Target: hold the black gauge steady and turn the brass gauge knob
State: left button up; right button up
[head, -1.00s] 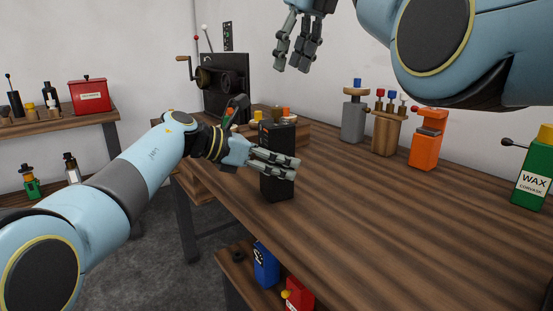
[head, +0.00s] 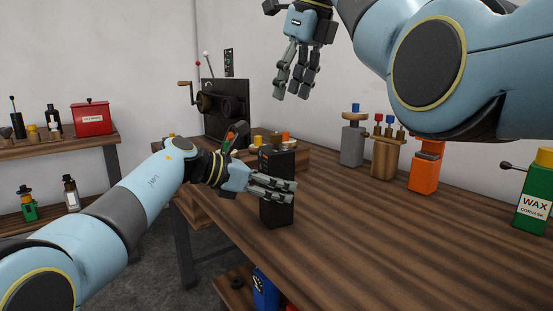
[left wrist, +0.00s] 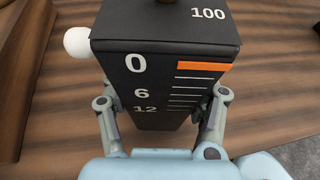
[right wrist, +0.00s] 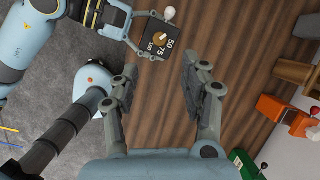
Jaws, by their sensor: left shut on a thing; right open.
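The black gauge (head: 277,212) stands upright on the wooden bench. My left gripper (head: 284,190) is shut on it, with its fingers on two sides of the body. In the left wrist view the gauge (left wrist: 150,48) shows white numbers, an orange bar and a scale between the fingers. The brass gauge knob (right wrist: 160,39) sits on the gauge's numbered top in the right wrist view. A white ball (right wrist: 169,14) sticks out from one side. My right gripper (head: 293,96) is open and empty, high above the bench and apart from the knob.
Behind the gauge stands a black machine with a crank (head: 226,105). At the back right are a grey stand (head: 352,143), a wooden block with coloured pegs (head: 388,142), an orange device (head: 425,172) and a green WAX bottle (head: 534,195). The bench right of the gauge is clear.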

aim_at(276, 138)
jog(key=w+a+f+n, duration=0.1)
jog(key=f+n, duration=0.2)
jog(key=n, duration=0.8)
jog(key=f+n, duration=0.3)
jog(key=n, duration=0.7)
jog(key=w+a+f+n, duration=0.1)
jog(key=f+n, duration=0.2)
jog(key=n, duration=0.8)
jog(key=shift+w+a+n+t, duration=0.3)
jog(key=shift+a+t, duration=0.05)
jog(key=shift+t, duration=0.05)
grip_shut()
